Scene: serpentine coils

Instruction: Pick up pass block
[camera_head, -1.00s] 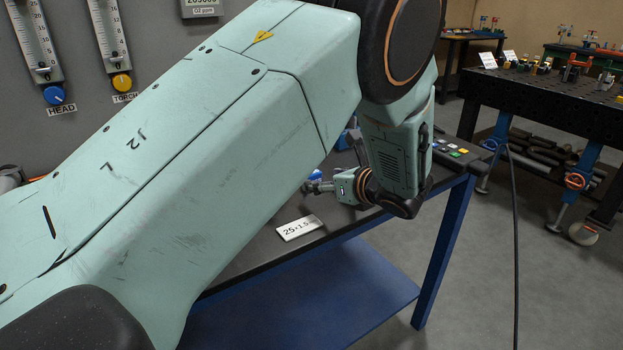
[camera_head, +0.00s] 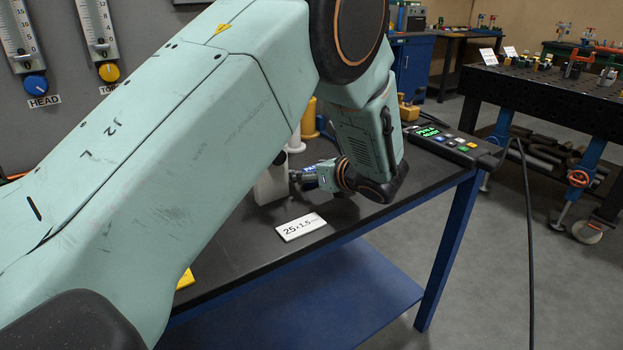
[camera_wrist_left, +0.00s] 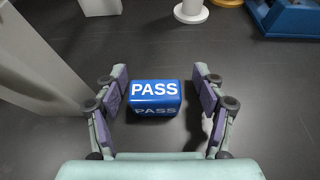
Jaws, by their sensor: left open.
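The pass block (camera_wrist_left: 154,97) is a small blue block with white PASS lettering on its top and front faces. In the left wrist view it rests on the dark bench top, between the two fingers of my left gripper (camera_wrist_left: 160,82). The fingers are open, one on each side, with a gap to the block on both sides. In the head view my left gripper (camera_head: 302,177) is low over the bench, and a bit of blue shows at its fingers. My right gripper is in neither view.
A pale upright post (camera_head: 272,184) stands just left of the gripper. A white 25×1.5 label (camera_head: 301,227) lies near the bench's front edge. A keypad device (camera_head: 441,144) sits at the right end. A blue fixture (camera_wrist_left: 290,17) is at the far right in the wrist view.

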